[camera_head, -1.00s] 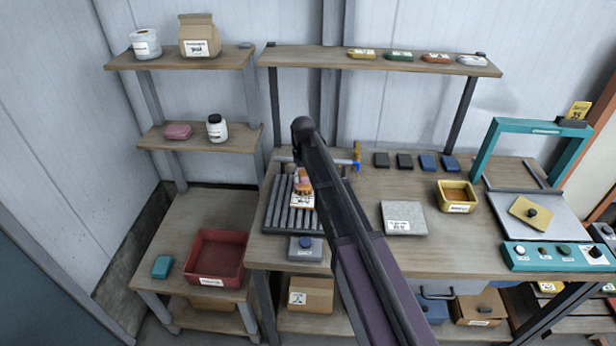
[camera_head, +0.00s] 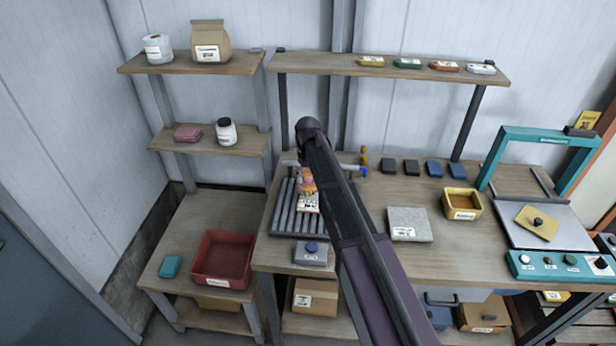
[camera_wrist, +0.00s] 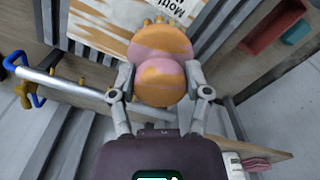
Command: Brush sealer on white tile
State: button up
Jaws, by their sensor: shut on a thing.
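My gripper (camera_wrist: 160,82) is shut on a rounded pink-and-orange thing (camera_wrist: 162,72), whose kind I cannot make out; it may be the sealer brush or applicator. In the wrist view the held thing overlaps the near edge of a white tile (camera_wrist: 95,15) with orange smears and a printed label. I cannot tell whether they touch. In the head view the tile (camera_head: 309,204) lies on a dark ribbed rack (camera_head: 287,215) on the workbench, with the held thing (camera_head: 306,180) at its far end. My arm hides the gripper's fingers there.
A grey box with a blue button (camera_head: 311,253) sits in front of the rack. A grey slab (camera_head: 410,224) and yellow tray (camera_head: 462,203) lie to the right. A silver bar with a blue end (camera_wrist: 60,85) runs close by the gripper. A red bin (camera_head: 222,260) stands on the lower left shelf.

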jog(key=shift+r+p, duration=1.75)
jog(key=shift+r, duration=0.25)
jog(key=shift+r+p, duration=1.5)
jog(key=shift+f, duration=0.1)
